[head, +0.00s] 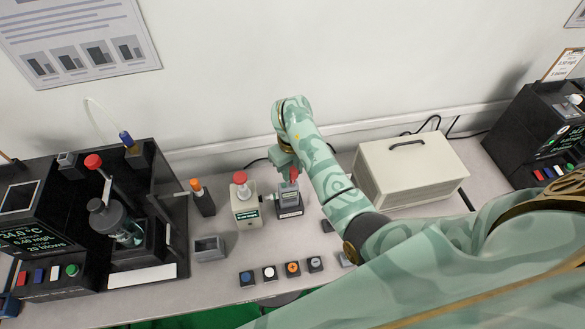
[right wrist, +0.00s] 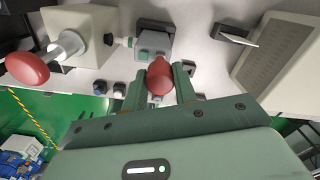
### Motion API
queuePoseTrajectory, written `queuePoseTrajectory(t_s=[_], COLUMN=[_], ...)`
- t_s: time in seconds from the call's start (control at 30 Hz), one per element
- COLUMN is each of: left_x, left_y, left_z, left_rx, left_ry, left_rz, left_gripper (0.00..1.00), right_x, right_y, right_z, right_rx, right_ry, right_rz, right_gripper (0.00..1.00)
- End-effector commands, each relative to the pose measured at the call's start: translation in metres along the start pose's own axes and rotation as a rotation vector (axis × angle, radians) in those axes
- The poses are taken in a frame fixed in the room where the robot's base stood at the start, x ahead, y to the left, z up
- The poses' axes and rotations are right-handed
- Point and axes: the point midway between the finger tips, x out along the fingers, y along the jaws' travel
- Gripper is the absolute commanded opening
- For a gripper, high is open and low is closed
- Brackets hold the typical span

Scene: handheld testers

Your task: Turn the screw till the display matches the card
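A small grey tester (head: 289,201) stands on the bench, joined at its left to a cream block (head: 246,207) with a small green-lit display and a red knob. A red handle (head: 293,174) rises at the tester; the screw itself is hidden. My right gripper (head: 284,158) is over the tester. In the right wrist view the same red handle (right wrist: 160,78) lies between the two fingers and about fills the gap; whether they press on it is unclear. An orange-edged card (head: 565,64) stands on the black instrument at far right, its writing too small to read. My left gripper is out of view.
A beige case (head: 412,170) stands to the right of the tester. Several small buttons (head: 270,272) line the front. A black instrument (head: 35,235) with a bottle (head: 118,225) stands left, near a dark holder with an orange-topped tool (head: 202,197).

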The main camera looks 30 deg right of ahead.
Motion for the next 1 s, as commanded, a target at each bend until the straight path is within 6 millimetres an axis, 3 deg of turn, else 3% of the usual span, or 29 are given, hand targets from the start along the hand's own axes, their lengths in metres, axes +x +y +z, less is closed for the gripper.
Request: queuePoseTrajectory(t_s=[0.03,0.1,0.13,0.23,0.5,0.87,1.0], left_x=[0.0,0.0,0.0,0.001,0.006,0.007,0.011], left_y=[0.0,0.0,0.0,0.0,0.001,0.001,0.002], left_z=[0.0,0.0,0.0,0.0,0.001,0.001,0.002], left_rx=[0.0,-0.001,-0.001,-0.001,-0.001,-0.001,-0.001], left_ry=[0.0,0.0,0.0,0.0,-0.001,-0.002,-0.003], left_rz=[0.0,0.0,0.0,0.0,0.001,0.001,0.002], left_gripper=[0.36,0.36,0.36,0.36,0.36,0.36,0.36], right_x=[0.0,0.0,0.0,0.0,0.0,0.0,0.001], right_y=[0.0,0.0,0.0,0.001,0.001,0.0,0.001], right_z=[0.0,0.0,0.0,0.001,0.001,0.0,0.0], right_rx=[0.0,0.0,0.0,0.041,0.347,0.382,0.49], right_ry=[0.0,0.0,0.0,-0.001,-0.001,-0.001,-0.001], right_rz=[0.0,0.0,0.0,0.003,0.002,0.001,0.003], right_gripper=[0.22,0.03,0.01,0.0,0.0,0.0,0.0])
